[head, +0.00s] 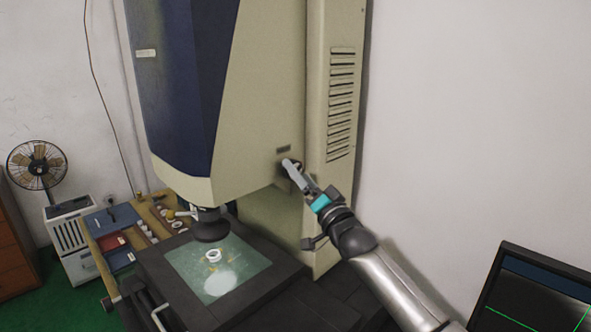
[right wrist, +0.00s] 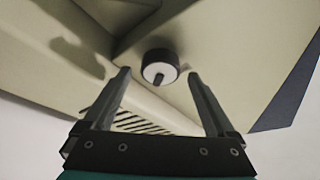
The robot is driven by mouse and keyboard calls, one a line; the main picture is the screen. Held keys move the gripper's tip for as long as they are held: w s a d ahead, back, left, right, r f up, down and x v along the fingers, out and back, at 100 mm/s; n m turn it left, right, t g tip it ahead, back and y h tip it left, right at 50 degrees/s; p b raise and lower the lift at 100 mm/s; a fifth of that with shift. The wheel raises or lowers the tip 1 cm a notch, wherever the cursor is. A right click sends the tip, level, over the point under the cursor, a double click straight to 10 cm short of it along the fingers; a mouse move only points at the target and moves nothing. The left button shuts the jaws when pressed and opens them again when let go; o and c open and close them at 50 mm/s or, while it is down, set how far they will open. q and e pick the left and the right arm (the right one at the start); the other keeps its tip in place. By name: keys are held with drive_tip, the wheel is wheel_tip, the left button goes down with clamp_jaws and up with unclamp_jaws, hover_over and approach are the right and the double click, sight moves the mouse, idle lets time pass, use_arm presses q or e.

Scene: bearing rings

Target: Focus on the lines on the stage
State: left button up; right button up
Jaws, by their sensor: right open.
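The stage (head: 180,262) is a dark frame with a greenish glass plate, low in the head view. A white ring (head: 213,255) sits on the glass, with faint yellowish lines around it and a bright patch of light in front. The dark lens (head: 210,228) hangs above the far part of the glass. My right gripper (head: 289,166) is at the machine's beige side. In the right wrist view its open fingers (right wrist: 160,85) stand either side of a round knob (right wrist: 160,67) with a black rim and pale face. The fingers look apart from the knob. My left gripper is out of view.
A monitor (head: 535,295) with green crossing lines stands at lower right. The tall machine column (head: 335,110) rises beside my right arm. A wooden bench (head: 150,215) with small parts and trays lies left of the stage. A fan (head: 37,165) stands far left.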

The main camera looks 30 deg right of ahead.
drive_tip(key=shift+x, duration=1.35)
drive_tip(key=c, duration=1.4)
